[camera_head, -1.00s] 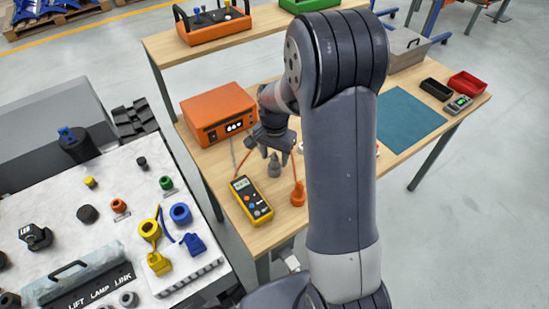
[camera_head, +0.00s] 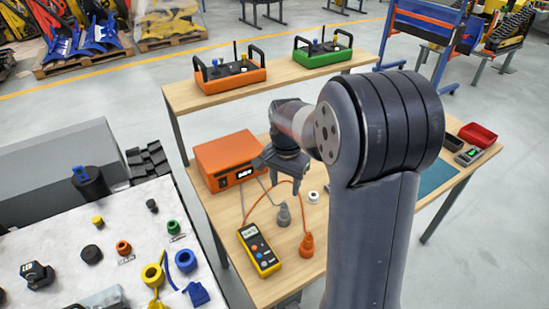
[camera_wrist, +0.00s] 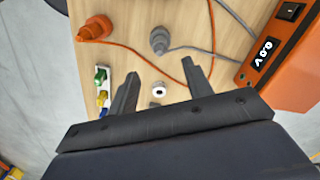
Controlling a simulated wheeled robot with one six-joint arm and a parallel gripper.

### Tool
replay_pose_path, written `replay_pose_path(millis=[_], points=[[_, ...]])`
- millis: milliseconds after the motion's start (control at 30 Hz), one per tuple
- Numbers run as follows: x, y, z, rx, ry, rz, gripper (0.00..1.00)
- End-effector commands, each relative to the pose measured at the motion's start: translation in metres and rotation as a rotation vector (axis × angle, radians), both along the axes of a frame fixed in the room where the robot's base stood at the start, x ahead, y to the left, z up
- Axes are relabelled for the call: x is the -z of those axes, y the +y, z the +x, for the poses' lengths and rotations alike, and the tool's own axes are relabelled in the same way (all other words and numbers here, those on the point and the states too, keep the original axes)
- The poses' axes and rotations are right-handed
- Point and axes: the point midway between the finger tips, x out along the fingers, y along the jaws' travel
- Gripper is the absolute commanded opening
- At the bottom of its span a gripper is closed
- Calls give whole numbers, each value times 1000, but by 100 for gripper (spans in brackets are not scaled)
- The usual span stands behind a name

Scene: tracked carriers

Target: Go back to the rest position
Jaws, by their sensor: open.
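My gripper (camera_head: 284,182) is open and empty above the wooden table (camera_head: 227,204), in front of the orange power unit (camera_head: 228,160). In the wrist view my gripper (camera_wrist: 160,80) shows two spread fingers with nothing between them but the table and a small white ring-shaped piece (camera_wrist: 158,91) below. A grey plug (camera_head: 284,216) and an orange plug (camera_head: 306,246) stand on the table, each with a cable, apart from my fingers. A yellow multimeter (camera_head: 259,250) lies to their left.
Orange (camera_head: 230,78) and green (camera_head: 322,54) controllers stand on the raised rear shelf. Red (camera_head: 477,134) and black bins are at the right of the table. A white-topped bench (camera_head: 60,235) with coloured connectors is at the left. Open floor lies beyond the table.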

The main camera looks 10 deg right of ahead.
Motion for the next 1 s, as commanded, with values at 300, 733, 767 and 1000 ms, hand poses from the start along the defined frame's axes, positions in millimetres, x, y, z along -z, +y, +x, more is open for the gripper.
replay_pose_path(millis=[300,733,767,1000], points=[[44,0,-1,0,7,0,48],[100,0,0,0,0,0,48],[98,0,0,0,-1,0,48],[95,0,0,0,0,0,48]])
